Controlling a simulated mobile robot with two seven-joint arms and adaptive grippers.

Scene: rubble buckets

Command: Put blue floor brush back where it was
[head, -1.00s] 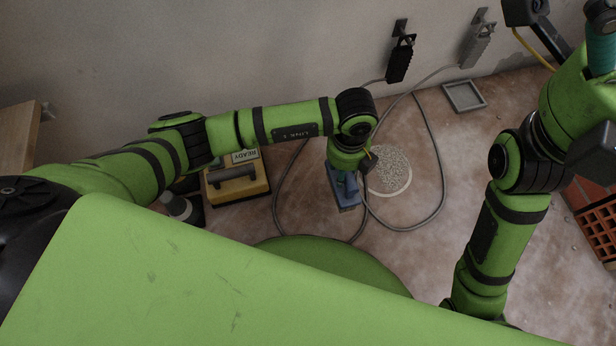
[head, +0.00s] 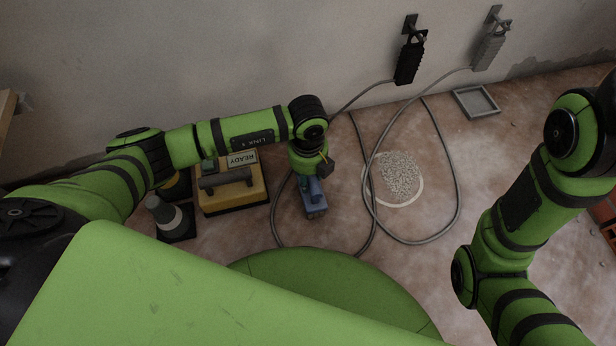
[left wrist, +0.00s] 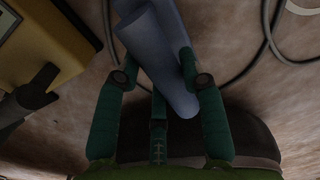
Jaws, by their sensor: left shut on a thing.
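The blue floor brush (head: 316,206) is in the head view, low over the floor or on it; I cannot tell which. It is between the yellow box and the rubble patch. My left gripper (head: 310,183) is at its upper end, mostly hidden under my wrist. The brush's underside is hidden. My right arm shows at the right, but its gripper is out of view.
A yellow box (head: 233,196) marked READY and a grey-white cone (head: 162,212) stand left of the brush. Grey cables (head: 458,185) loop over the floor from a black handle (head: 410,62) and a grey handle (head: 489,50) on wall hooks. A rubble patch (head: 397,177) and grey tray (head: 476,101) lie right.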

